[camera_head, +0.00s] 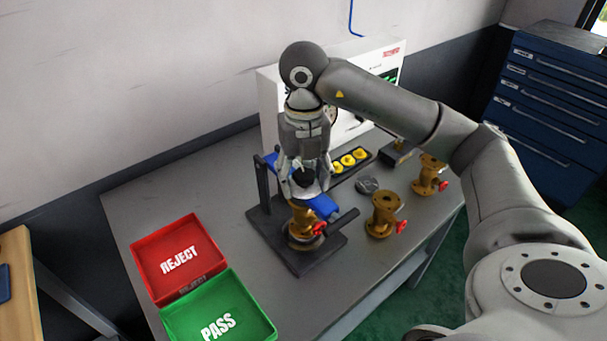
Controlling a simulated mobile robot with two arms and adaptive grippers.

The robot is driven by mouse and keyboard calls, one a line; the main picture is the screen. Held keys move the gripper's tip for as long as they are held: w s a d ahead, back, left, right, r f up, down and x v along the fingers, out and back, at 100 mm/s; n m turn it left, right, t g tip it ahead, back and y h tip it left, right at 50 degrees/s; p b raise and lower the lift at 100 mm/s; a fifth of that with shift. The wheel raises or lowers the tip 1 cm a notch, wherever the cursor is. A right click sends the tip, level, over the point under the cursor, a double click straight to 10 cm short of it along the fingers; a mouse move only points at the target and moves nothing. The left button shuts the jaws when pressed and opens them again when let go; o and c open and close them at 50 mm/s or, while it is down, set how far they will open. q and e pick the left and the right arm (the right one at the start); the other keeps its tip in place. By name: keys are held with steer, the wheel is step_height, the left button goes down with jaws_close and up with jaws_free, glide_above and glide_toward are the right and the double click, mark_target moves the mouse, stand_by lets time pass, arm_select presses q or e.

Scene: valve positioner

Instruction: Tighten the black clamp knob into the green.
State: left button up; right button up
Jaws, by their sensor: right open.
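The black clamp knob (303,178) sits on top of the blue clamp bar (323,206), above a brass valve (303,226) with a red handle in the dark fixture (277,237). My right gripper (304,188) points down from above, with its open fingers on either side of the knob. I cannot tell whether the fingers touch it. The white test panel (270,105) stands behind, largely covered by my right arm. A bit of green shows on its display, but I cannot read it. My left gripper is not in view.
Two more brass valves (383,215) (430,175) stand to the right on the grey table (200,192). A red REJECT tray (163,246) and a green PASS tray (240,298) lie at the left front. Yellow caps (348,160) sit in a black holder behind the fixture.

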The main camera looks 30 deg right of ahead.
steer(key=n+b, duration=0.1)
steer(key=n, duration=0.2)
steer(key=shift+w+f+n, duration=0.1)
steer(key=shift+n, duration=0.3)
steer(key=n+b, duration=0.1)
steer(key=n, duration=0.2)
steer(key=shift+n, duration=0.3)
steer(key=n+b, duration=0.1)
steer(key=n, duration=0.3)
jaws_close()
steer(key=m, duration=0.2)
steer(key=shift+m+p, duration=0.4)
steer(key=m, duration=0.2)
steer(key=shift+m, duration=0.4)
